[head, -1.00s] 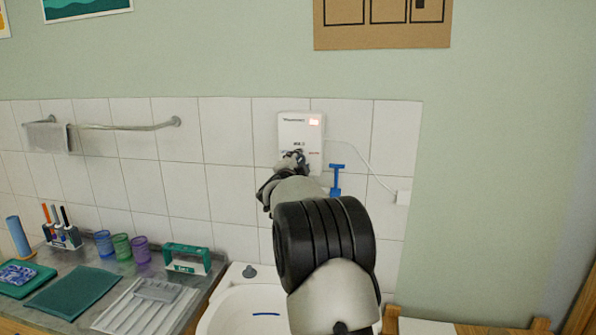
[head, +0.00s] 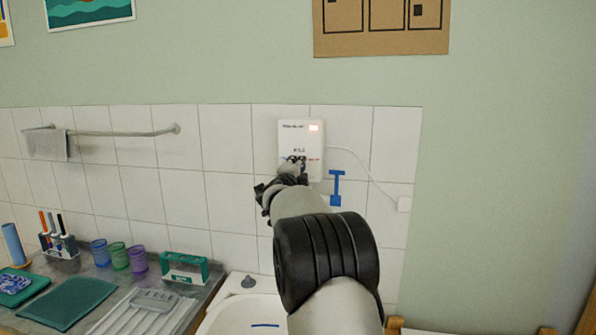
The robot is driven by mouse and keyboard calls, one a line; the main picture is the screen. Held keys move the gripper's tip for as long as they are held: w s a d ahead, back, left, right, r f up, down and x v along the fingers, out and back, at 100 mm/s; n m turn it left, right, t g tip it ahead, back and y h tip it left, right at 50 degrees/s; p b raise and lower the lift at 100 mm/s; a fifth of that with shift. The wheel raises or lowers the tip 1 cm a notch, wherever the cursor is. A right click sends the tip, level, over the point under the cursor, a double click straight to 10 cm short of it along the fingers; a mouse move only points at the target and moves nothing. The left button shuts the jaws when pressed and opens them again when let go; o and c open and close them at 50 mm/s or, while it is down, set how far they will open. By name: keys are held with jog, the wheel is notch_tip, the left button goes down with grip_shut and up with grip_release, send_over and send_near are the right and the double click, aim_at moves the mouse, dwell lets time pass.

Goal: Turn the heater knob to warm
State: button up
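The white heater box (head: 301,136) is on the tiled wall above the sink, with a lit red display at its upper right. Small blue and red marks show low on its front. My gripper (head: 297,163) is at the lower front of the box, where the marks are. The gripper and arm cover that area, so the knob itself and its setting cannot be made out. The fingertips are too small to tell whether they are open, shut or touching the knob.
A blue T-shaped tool (head: 337,187) hangs on the wall just right of my arm. A white cable runs from the heater to a wall socket (head: 404,204). The sink (head: 238,309) is below. Cups, pens and a drying rack (head: 140,312) fill the counter at left.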

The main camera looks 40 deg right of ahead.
jog(key=shift+r, duration=0.1)
jog(key=o, duration=1.1)
jog(key=shift+c, duration=0.2)
jog(key=shift+s+a, duration=0.1)
jog(key=v, duration=1.1)
jog(key=shift+s+a, duration=0.25)
